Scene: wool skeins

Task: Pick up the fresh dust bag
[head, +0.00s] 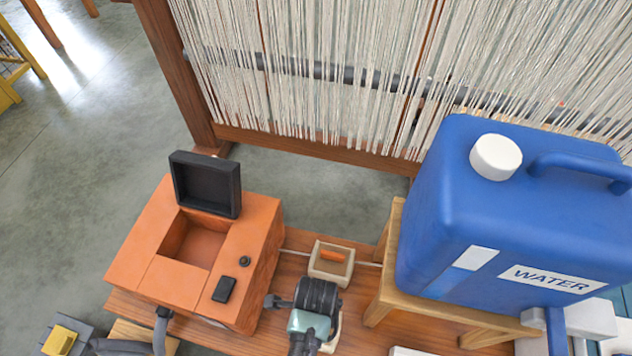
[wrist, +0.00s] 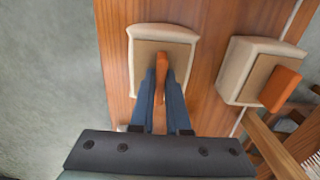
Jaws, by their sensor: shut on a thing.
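My gripper (wrist: 161,82) is shut on the upright orange tab (wrist: 161,64) of a cream dust bag with a tan face (wrist: 141,62). In the head view my arm's end hides most of this held bag; a cream edge of it (head: 335,337) shows beside my arm. A second, similar bag (head: 331,262) with an orange tab lies on the wooden bench, just beyond my arm; it is to the right in the wrist view (wrist: 237,78). I cannot tell from looks which bag is fresh, nor whether the held one is clear of the bench.
An orange machine (head: 258,225) with an open compartment and raised black lid (head: 206,184) stands at left. A blue water container (head: 440,190) on a wooden stool (head: 393,240) stands close at right. A loom with hanging pale threads (head: 330,100) is behind. A thin cord crosses the bench.

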